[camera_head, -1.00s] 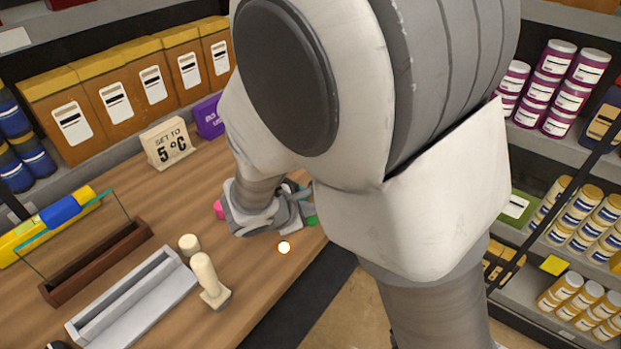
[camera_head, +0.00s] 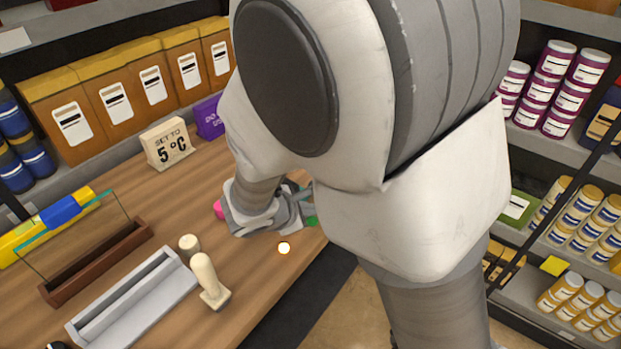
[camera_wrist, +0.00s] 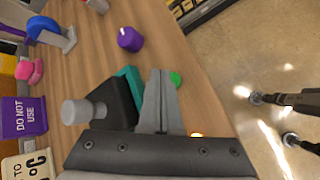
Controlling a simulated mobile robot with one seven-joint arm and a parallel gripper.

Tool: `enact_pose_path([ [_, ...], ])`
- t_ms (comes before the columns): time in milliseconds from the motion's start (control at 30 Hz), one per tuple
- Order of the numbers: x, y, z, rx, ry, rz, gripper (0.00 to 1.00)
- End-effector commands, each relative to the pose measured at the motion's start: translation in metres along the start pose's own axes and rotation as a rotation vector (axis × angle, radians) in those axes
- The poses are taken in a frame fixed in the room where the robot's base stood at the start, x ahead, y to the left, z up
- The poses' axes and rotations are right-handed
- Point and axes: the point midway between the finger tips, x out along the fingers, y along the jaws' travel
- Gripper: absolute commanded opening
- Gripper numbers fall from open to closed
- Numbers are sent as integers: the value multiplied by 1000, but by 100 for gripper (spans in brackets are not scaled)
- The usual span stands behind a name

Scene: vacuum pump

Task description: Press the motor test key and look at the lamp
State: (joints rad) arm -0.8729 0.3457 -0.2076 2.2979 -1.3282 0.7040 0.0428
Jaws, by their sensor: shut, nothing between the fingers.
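My gripper (camera_wrist: 160,100) is shut and empty, pointing down over the wooden counter near its edge. A round green key (camera_wrist: 175,79) lies just beside the fingertips in the wrist view; I cannot tell whether they touch it. It also shows as a small green patch in the head view (camera_head: 312,221), partly hidden by my gripper. A small round lamp (camera_head: 284,247) glows bright whitish yellow on the counter near the edge; in the wrist view it appears orange (camera_wrist: 196,135), partly covered by my gripper body. A black block with a grey cylinder (camera_wrist: 80,112) and teal part stands beside the fingers.
A purple knob (camera_wrist: 130,40) and pink object (camera_wrist: 30,70) stand on the counter. A "SET TO 5 °C" sign (camera_head: 167,143) is at the back. A stamp-like handle (camera_head: 208,278) and grey tray (camera_head: 135,305) are at left. Open floor lies beyond the counter edge.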

Motion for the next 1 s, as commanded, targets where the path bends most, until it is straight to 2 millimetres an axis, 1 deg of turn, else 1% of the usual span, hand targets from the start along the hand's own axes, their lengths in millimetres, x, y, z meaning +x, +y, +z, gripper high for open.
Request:
enact_pose_path([
  [467,0,0,0,0,0,0,0],
  [800,6,-4,-5,0,1,1,0],
  [1000,6,-4,-4,0,1,1,0],
])
